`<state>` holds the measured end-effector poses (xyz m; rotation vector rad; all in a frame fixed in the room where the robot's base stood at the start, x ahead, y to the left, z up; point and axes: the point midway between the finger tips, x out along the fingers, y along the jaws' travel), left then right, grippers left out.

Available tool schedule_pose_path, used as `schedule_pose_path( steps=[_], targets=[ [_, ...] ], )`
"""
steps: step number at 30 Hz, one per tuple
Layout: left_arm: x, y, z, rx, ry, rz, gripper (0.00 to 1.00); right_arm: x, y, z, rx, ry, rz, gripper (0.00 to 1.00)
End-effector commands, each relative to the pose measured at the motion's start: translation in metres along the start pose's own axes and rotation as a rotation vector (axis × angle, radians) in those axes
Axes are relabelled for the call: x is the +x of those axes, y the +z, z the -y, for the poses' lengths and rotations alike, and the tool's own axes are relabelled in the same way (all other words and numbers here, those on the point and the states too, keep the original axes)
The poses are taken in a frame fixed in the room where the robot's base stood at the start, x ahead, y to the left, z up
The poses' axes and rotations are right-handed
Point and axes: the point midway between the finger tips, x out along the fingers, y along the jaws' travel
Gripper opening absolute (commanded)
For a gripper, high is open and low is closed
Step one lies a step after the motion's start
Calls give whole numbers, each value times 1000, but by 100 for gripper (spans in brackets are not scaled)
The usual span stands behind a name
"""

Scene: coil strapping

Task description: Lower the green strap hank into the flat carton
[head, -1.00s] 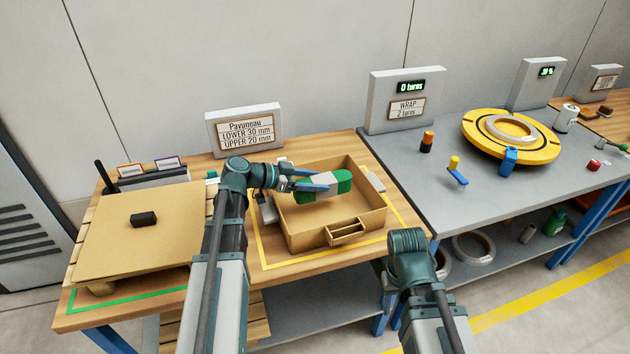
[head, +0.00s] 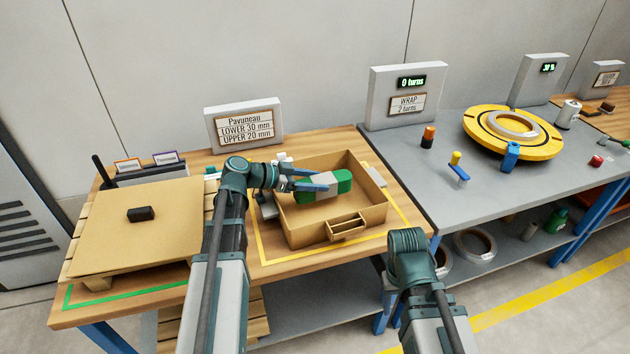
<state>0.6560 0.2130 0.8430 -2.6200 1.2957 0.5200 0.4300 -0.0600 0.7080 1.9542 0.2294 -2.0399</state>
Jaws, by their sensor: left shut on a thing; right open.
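The green strap hank (head: 343,182) has a pale band around its middle. My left gripper (head: 318,183) is shut on it from the left. The hank is held roughly level over the inside of the flat carton (head: 372,219), within the outline of its walls. I cannot tell whether it touches the carton's floor. The carton is open-topped brown cardboard with a small slotted piece at its front wall. My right arm (head: 408,245) rises at the carton's front right; its gripper is hidden.
A yellow line frames the carton on the wooden table. A cardboard sheet (head: 170,238) with a black block (head: 141,214) lies at left. A sign (head: 244,124) stands behind. The grey bench (head: 480,190) at right carries a yellow turntable (head: 545,149) and small items.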

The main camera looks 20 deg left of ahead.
Motion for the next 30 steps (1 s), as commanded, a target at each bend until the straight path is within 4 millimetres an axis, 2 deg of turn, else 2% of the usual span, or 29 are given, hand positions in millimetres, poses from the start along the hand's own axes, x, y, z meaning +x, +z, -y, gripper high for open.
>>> schedule_pose_path(
  steps=[5,6,11,12,22,26,30],
  targets=[
    [1,2,0,0,0,-2,0,3,0,0,0,0,0,50],
    [1,2,0,0,0,-2,66,3,0,0,0,0,0,50],
    [1,2,0,0,0,-1,95,2,0,0,0,0,0,50],
    [1,2,0,0,0,-1,97,2,0,0,0,0,0,50],
    [-3,2,0,0,-1,1,97,0,0,0,0,0,0,50],
    [-21,0,0,-1,-3,1,97,-8,0,-1,0,0,0,50],
    [-52,-2,0,-3,-4,0,97,-21,1,-2,0,0,0,50]
  ],
)
